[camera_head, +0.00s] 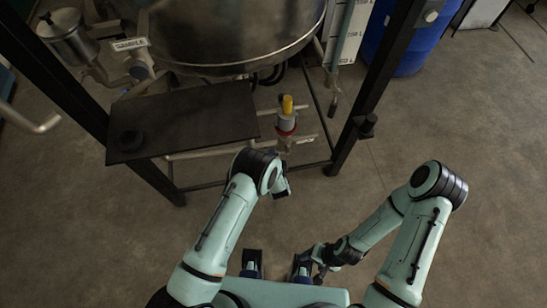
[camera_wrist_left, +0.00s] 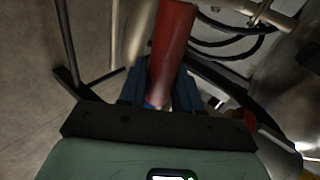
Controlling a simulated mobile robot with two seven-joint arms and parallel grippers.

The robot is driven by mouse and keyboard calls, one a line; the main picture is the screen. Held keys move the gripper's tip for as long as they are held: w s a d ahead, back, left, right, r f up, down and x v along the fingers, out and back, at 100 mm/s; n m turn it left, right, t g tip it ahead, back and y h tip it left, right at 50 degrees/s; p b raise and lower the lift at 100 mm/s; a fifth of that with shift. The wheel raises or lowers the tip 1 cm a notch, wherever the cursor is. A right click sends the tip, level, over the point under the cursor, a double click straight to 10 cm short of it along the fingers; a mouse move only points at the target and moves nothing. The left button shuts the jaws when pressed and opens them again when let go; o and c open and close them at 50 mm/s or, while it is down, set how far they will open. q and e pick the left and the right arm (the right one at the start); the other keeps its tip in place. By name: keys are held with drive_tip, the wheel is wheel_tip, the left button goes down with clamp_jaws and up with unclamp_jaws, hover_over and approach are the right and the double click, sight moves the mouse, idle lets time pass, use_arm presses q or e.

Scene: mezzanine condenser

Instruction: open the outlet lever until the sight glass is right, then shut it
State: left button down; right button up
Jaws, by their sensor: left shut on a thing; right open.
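My left gripper (camera_wrist_left: 157,88) is shut on a red lever handle (camera_wrist_left: 173,45), which stands up between its blue fingers in the left wrist view. In the head view my left arm reaches below the tank, and its own bend mostly hides that gripper and the handle. A fitting with a yellow top and red band (camera_head: 286,122) sits on the pipe just beyond the arm. My right gripper (camera_head: 319,267) is open and empty, low in front of my body. I cannot make out the level in any sight glass.
A steel tank (camera_head: 235,40) stands in a dark frame (camera_head: 365,95). A dark shelf plate (camera_head: 190,120) juts out at left of the fitting. A "SAMPLE" tag (camera_head: 130,44) hangs on the left piping. A blue drum (camera_head: 405,40) stands at the back right. The floor at right is clear.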

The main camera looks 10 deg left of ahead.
use_arm(q)
drive_tip(key=shift+w+r+y, duration=0.1)
drive_tip(key=shift+r+y, duration=0.3)
drive_tip(key=shift+a+m, duration=0.1)
drive_tip(key=shift+m, duration=0.2)
drive_tip(key=c, duration=0.9)
unclamp_jaws()
drive_tip(key=shift+s+d+r, duration=0.2)
drive_tip(key=shift+s+d, duration=0.05)
drive_tip(key=shift+s, duration=0.15)
drive_tip(key=v, duration=1.2)
drive_tip(key=shift+s+r, duration=0.15)
drive_tip(key=shift+r, duration=0.15)
